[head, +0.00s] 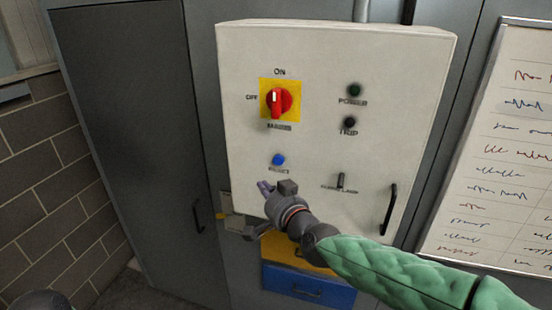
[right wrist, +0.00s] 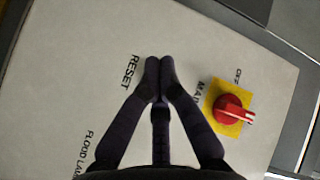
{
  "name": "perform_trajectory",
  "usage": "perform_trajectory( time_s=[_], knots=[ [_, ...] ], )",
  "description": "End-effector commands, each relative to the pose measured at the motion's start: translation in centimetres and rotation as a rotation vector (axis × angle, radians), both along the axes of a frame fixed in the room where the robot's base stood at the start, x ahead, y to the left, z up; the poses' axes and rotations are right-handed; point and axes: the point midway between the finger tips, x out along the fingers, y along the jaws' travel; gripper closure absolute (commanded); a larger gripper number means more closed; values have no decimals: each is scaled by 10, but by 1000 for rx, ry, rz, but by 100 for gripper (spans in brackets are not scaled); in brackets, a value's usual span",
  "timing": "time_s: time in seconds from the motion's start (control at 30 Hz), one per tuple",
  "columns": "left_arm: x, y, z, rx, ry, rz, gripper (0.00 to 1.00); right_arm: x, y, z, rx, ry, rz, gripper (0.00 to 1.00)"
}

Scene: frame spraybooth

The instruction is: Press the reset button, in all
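The blue reset button (head: 278,160) is on the white control panel (head: 240,60), above its printed RESET label. My right gripper (head: 264,187) is in front of the panel, a little below and left of the button in the head view. In the right wrist view its two fingertips (right wrist: 160,66) meet with nothing between them. They lie beside the word RESET, and the blue button does not show there, seemingly hidden behind the fingers. I cannot tell whether the fingertips touch the panel. My left gripper is not in view.
Above the button is a red rotary switch (head: 278,102) on a yellow plate, handle upright towards ON. POWER (head: 354,90) and TRIP (head: 350,122) lamps look dark. A toggle (head: 340,181) and black door handle (head: 389,209) are at lower right. A whiteboard (head: 500,150) stands right.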

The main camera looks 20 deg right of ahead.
Motion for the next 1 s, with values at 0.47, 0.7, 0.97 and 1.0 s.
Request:
perform_trajectory(
  time_s=[0.47, 0.7, 0.97, 1.0],
  knots=[
    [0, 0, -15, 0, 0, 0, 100, 11, -7, -4, 0, 0, -1, 100],
    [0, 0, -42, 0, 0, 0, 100, 33, -22, -6, -1, 1, -1, 100],
    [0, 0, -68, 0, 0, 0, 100, 56, -38, -5, 0, 1, -1, 100],
    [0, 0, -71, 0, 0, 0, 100, 59, -40, -5, 0, 1, -1, 100]
  ],
)
